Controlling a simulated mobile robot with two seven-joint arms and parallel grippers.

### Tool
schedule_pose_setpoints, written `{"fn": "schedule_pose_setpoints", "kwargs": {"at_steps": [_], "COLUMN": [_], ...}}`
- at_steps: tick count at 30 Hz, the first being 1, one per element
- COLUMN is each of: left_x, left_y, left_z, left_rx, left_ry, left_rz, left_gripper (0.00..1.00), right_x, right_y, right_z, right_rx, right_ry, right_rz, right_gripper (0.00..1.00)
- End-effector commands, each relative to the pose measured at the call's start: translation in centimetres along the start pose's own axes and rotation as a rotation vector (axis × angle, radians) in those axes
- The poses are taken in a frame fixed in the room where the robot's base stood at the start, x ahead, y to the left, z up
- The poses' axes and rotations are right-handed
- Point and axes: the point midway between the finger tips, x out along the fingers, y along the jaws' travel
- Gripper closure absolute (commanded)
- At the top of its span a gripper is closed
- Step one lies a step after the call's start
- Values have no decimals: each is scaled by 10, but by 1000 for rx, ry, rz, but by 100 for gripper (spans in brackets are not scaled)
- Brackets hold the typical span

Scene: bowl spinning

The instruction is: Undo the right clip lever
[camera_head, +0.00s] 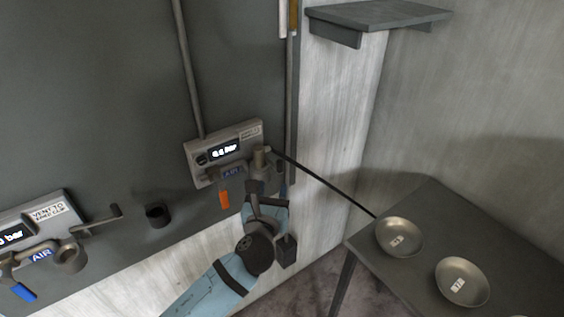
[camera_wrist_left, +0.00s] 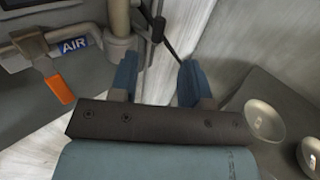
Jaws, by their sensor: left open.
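The right clip lever appears to be the short grey arm with a rounded end (camera_wrist_left: 157,28) beside the upright grey fitting (camera_head: 260,158) of the right wall unit. In the left wrist view it lies beyond the gap between my fingers; contact cannot be told. The fitting also shows in the left wrist view (camera_wrist_left: 119,22). My left gripper (camera_head: 268,190) is open, its two blue fingers apart just below the fitting. In the left wrist view the gripper (camera_wrist_left: 158,70) has nothing visibly clamped. My right gripper is not in view.
An orange-handled lever (camera_head: 224,198) hangs left of my gripper. A thin dark rod (camera_head: 325,182) slants from near the fitting towards the table (camera_head: 430,205), which bears metal bowls (camera_head: 400,237). A left wall unit (camera_head: 45,217) has a blue handle. A shelf (camera_head: 380,14) is above right.

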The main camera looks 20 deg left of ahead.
Motion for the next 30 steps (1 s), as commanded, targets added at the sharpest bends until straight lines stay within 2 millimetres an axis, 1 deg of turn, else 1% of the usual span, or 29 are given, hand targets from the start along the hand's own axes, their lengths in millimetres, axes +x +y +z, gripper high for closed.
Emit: {"fn": "schedule_pose_setpoints", "kwargs": {"at_steps": [1,3,9,12,15,20,28,29,30], "left_x": [12,28,69,84,95,104,104,104,104], "left_y": [0,0,0,0,0,0,0,0,0], "left_z": [2,2,1,1,0,0,-1,-1,-1], "left_rx": [0,-1,-3,-3,-3,-3,-3,-3,-3], "left_ry": [-1,0,1,1,2,2,2,2,2], "left_rz": [2,0,0,0,0,-2,-1,-1,-1], "left_gripper": [57,57,57,57,57,57,57,64,73], "right_x": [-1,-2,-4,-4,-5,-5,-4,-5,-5], "right_y": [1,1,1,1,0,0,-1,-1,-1], "right_z": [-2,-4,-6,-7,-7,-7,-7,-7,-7], "right_rx": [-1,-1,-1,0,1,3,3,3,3], "right_ry": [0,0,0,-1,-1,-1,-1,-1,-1], "right_rz": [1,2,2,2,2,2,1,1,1], "right_gripper": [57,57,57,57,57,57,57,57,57]}}
